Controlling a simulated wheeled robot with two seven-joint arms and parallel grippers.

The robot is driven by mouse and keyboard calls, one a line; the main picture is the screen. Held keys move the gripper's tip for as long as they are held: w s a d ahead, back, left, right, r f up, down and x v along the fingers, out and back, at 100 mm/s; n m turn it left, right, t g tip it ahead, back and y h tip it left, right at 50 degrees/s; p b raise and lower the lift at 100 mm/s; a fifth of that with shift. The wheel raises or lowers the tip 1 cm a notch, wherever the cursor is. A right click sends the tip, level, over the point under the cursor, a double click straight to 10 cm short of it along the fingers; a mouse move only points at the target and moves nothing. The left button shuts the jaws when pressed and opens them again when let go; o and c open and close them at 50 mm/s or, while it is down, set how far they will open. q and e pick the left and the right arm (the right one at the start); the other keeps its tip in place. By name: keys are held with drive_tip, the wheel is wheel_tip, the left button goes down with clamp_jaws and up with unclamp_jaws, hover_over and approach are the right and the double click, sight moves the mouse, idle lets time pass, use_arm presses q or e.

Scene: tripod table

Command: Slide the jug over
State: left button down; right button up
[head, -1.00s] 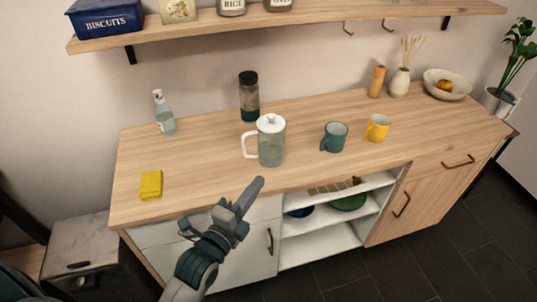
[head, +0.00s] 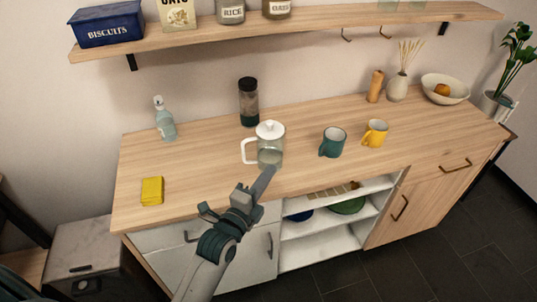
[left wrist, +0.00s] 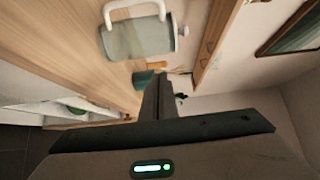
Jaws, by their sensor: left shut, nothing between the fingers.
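The jug (head: 270,145) is clear with a white lid and a white handle on its left. It stands upright on the wooden counter (head: 210,175), near the middle. My left gripper (head: 266,177) is shut and empty, its fingertips at the front of the jug's base in the head view. I cannot tell whether they touch it. In the left wrist view the jug (left wrist: 140,38) shows sideways at the top, beyond the shut fingers (left wrist: 158,92). My right gripper is not in view.
A dark green mug (head: 332,143) and a yellow mug (head: 375,134) stand right of the jug. A dark-lidded container (head: 248,104) is behind it. A spray bottle (head: 165,120) and a yellow sponge (head: 152,191) are to the left. Open shelves (head: 322,228) lie below the counter.

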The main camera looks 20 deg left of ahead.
sight(275, 148)
use_arm(q)
drive_tip(key=w, duration=0.2)
drive_tip(key=w+a+p, duration=0.1)
drive_tip(key=w, duration=0.1)
drive_tip(key=w+p, duration=0.1)
drive_tip(key=w, duration=0.1)
drive_tip(key=shift+w+a, duration=0.2)
drive_tip(key=shift+a, duration=0.2)
drive_tip(key=shift+w, duration=0.1)
